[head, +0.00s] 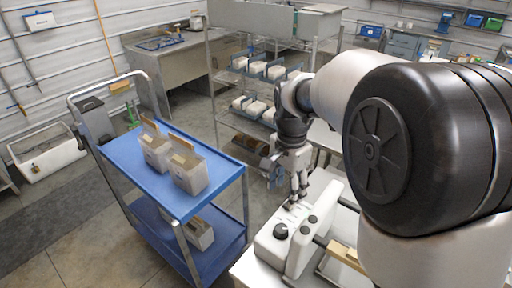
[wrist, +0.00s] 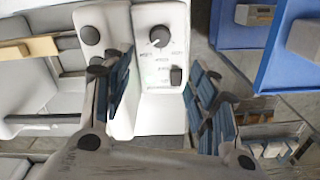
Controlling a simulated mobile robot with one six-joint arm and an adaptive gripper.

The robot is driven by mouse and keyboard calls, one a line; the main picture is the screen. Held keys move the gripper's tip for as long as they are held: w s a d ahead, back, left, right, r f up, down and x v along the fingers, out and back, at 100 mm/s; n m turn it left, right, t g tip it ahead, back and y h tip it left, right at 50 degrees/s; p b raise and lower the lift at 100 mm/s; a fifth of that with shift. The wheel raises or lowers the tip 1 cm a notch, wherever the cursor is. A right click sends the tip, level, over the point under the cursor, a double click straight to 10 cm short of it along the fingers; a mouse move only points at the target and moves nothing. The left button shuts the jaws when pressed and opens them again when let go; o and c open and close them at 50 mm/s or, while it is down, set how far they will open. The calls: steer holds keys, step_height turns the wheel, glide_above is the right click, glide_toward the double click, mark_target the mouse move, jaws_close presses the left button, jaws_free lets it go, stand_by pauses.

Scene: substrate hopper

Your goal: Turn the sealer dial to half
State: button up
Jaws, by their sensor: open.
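The white sealer (head: 262,244) stands on a bench at the lower middle of the head view. Its dark round dial (head: 280,231) sits on the top panel; in the wrist view the dial (wrist: 159,36) shows at the upper middle, with small printed marks around it too blurred to read. I cannot tell its exact setting. A black switch (wrist: 176,75) is on the same panel. My gripper (head: 297,196) is above the panel, behind the dial, apart from it. In the wrist view my gripper (wrist: 157,75) is open and empty, its fingers either side of the panel.
The sealer's white arm (head: 312,235) with round dark knobs rises right beside the panel. A blue cart (head: 133,157) with open cartons (head: 188,172) stands to the left. A wire rack (head: 225,90) with white packs is behind. The floor between cart and rack is clear.

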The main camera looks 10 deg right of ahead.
steer(key=b, duration=0.5)
glide_toward(281, 229)
step_height(281, 229, down, 9)
steer(key=shift+w+r, duration=0.1)
steer(key=c, duration=1.1)
